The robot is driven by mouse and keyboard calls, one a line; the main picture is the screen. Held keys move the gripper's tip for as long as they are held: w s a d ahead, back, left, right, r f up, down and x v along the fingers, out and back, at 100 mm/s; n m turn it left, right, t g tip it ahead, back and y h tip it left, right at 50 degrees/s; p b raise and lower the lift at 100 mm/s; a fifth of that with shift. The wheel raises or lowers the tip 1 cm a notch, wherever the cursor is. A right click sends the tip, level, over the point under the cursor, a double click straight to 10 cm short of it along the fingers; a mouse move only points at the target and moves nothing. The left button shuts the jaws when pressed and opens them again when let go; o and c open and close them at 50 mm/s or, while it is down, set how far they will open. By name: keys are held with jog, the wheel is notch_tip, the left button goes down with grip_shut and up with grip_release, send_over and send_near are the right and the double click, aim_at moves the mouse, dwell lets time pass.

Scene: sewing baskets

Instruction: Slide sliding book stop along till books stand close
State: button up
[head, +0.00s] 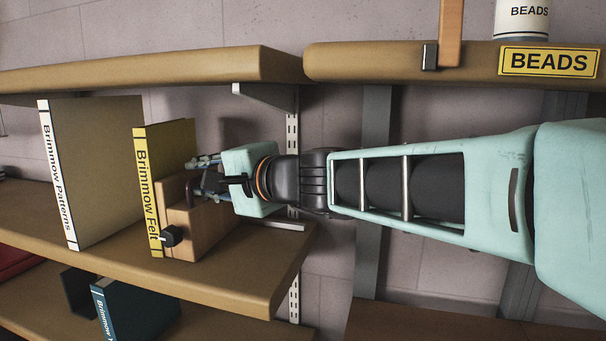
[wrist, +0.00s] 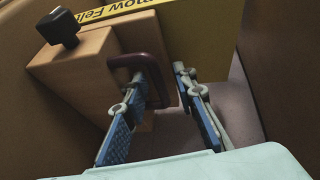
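The sliding book stop (head: 200,228) is a wooden block with a black knob (head: 171,236) and a dark red loop handle (wrist: 140,62). It stands on the middle shelf, close against the yellow book Brimmow Felt (head: 148,190). The white-spined book Brimmow Patterns (head: 58,175) stands further left, with a wide gap between the two books. My gripper (head: 197,180) reaches in from the right at the handle. In the wrist view my gripper (wrist: 160,82) has its fingers apart, with part of the handle between them. Whether a finger touches the handle I cannot tell.
The middle shelf (head: 240,275) ends just right of the stop. An upper shelf (head: 200,66) runs above the books. A BEADS sign (head: 549,62) is on the upper right shelf. A teal book (head: 135,305) stands on the shelf below.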

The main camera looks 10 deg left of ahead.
jog(key=v, duration=1.2)
